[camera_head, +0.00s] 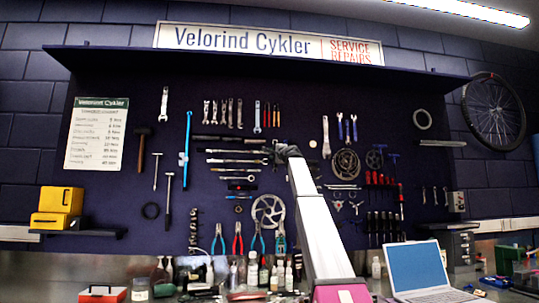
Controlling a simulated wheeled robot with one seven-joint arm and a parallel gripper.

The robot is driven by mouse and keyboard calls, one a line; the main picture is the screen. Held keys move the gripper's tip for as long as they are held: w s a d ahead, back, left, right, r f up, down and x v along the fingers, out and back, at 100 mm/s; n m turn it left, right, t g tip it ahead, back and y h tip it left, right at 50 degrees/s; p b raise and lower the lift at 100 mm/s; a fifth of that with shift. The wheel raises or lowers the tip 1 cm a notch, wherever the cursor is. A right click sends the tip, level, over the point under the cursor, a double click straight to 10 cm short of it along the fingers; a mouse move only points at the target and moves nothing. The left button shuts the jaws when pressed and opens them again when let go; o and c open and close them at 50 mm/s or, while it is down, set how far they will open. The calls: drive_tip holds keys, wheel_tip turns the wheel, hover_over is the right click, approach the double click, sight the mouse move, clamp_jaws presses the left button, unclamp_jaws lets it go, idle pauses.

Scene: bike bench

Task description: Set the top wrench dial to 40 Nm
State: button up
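Several long wrenches hang horizontally in a stack at the middle of the dark pegboard. The top wrench (228,138) is a dark bar, and its right end lies close to my gripper. Its dial and any setting are too small to read. Brighter metal wrenches (232,151) hang just below it. My arm reaches up from the bottom of the view, and my gripper (273,152) is at the right ends of the upper wrenches. The fingers are small and dark against the board. I cannot tell whether they touch a wrench or are open.
A torque chart (96,133) hangs at the left, its small print unreadable. A chainring (268,211), pliers (238,240) and other tools surround the wrenches. Bottles (253,270) and a laptop (417,266) stand on the bench below. Yellow bins (58,203) sit on a left shelf.

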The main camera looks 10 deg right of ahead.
drive_tip(key=v, duration=0.4)
drive_tip(key=shift+s+d+f, duration=0.1)
drive_tip(key=shift+s+d, duration=0.05)
drive_tip(key=shift+s, duration=0.2)
drive_tip(key=w+d+r+n+g+y, duration=0.1)
drive_tip(key=w+d+r+g+y, duration=0.3)
drive_tip(key=g, duration=0.4)
drive_tip(key=shift+h, duration=0.4)
drive_tip(key=x, duration=0.9)
drive_tip(key=shift+s+a+r, duration=0.1)
drive_tip(key=shift+s+a, duration=0.05)
drive_tip(key=shift+a, duration=0.35)
